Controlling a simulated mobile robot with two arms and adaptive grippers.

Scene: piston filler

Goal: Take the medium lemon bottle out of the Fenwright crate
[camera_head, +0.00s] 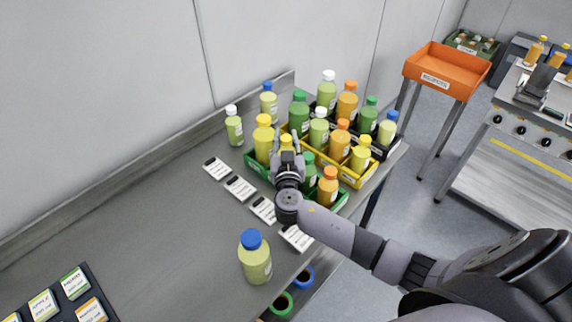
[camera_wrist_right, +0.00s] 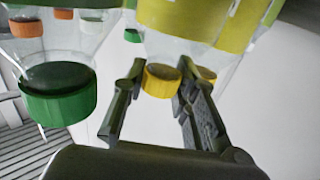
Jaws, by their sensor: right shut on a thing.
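My right gripper (camera_head: 288,160) reaches down over the green crate (camera_head: 257,170) from the front. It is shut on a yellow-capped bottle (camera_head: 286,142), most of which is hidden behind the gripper. In the right wrist view the yellow cap (camera_wrist_right: 162,80) sits between the fingers of the right gripper (camera_wrist_right: 155,95). I cannot tell whether this bottle is lifted. A taller yellow-capped bottle (camera_head: 264,145) stands to its left, and a green-capped one (camera_head: 308,172) to its right. The crate names are too small to read. My left gripper is not in view.
A yellow crate (camera_head: 352,177) and a black crate (camera_head: 382,148) with several bottles stand close behind. A blue-capped bottle (camera_head: 255,258) stands alone in front. White labels (camera_head: 240,188) lie along the counter. An orange tray (camera_head: 440,75) stands apart.

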